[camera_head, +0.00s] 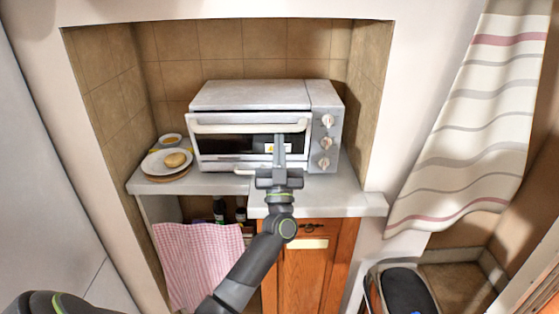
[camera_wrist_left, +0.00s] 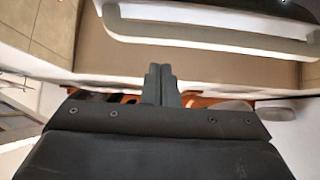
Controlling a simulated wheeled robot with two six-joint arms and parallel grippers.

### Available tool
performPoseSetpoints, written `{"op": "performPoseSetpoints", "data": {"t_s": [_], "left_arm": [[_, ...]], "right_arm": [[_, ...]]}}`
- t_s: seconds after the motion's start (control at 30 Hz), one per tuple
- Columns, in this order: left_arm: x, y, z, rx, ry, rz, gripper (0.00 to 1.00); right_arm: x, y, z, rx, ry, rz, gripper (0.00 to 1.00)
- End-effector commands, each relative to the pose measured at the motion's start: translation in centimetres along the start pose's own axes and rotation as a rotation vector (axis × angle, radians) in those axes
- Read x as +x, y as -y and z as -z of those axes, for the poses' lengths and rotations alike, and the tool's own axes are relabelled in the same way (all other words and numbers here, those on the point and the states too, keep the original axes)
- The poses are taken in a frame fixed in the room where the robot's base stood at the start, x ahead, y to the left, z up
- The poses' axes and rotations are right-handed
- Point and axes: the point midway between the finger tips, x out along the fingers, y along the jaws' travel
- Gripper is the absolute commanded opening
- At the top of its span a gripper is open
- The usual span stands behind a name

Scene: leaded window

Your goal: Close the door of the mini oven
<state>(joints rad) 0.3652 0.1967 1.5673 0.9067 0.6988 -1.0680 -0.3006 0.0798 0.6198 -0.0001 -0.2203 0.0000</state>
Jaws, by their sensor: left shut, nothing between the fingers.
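The mini oven (camera_head: 250,95) stands on the counter in the tiled alcove, a white box with a knob panel on its right. Its door (camera_head: 220,143) has a dark window and a white handle (camera_head: 235,127). The door looks nearly upright, with a thin dark gap along its top edge. My left gripper (camera_head: 279,140) is shut and empty in front of the right half of the door, covering part of it. In the left wrist view its fingertips (camera_wrist_left: 160,70) point toward the pale handle bar (camera_wrist_left: 210,44). Whether they touch the door cannot be told. My right gripper is not in view.
A plate with a bread roll (camera_head: 175,160) and a small bowl (camera_head: 171,139) stand left of the oven. A pink checked cloth (camera_head: 198,262) hangs below the counter (camera_head: 340,194), beside a wooden cabinet door (camera_head: 325,260). A striped curtain (camera_head: 480,120) hangs at right.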

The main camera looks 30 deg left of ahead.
Motion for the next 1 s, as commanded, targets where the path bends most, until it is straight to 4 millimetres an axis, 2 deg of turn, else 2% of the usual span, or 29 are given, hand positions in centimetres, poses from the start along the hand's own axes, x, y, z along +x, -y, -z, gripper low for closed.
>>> {"op": "performPoseSetpoints", "data": {"t_s": [0.23,0.67,0.77,1.0], "left_arm": [[1.4,0.0,-1.5,-0.001,-0.001,0.000,0.00],[1.6,0.0,-1.7,-0.002,0.000,0.000,0.00],[1.9,0.0,-1.5,-0.002,0.006,0.000,0.00],[3.1,0.0,-1.4,-0.002,0.059,0.000,0.00]], "right_arm": [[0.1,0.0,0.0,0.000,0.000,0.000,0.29],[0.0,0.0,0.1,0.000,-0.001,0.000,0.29],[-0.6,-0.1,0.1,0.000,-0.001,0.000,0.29],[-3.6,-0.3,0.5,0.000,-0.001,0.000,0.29]]}}
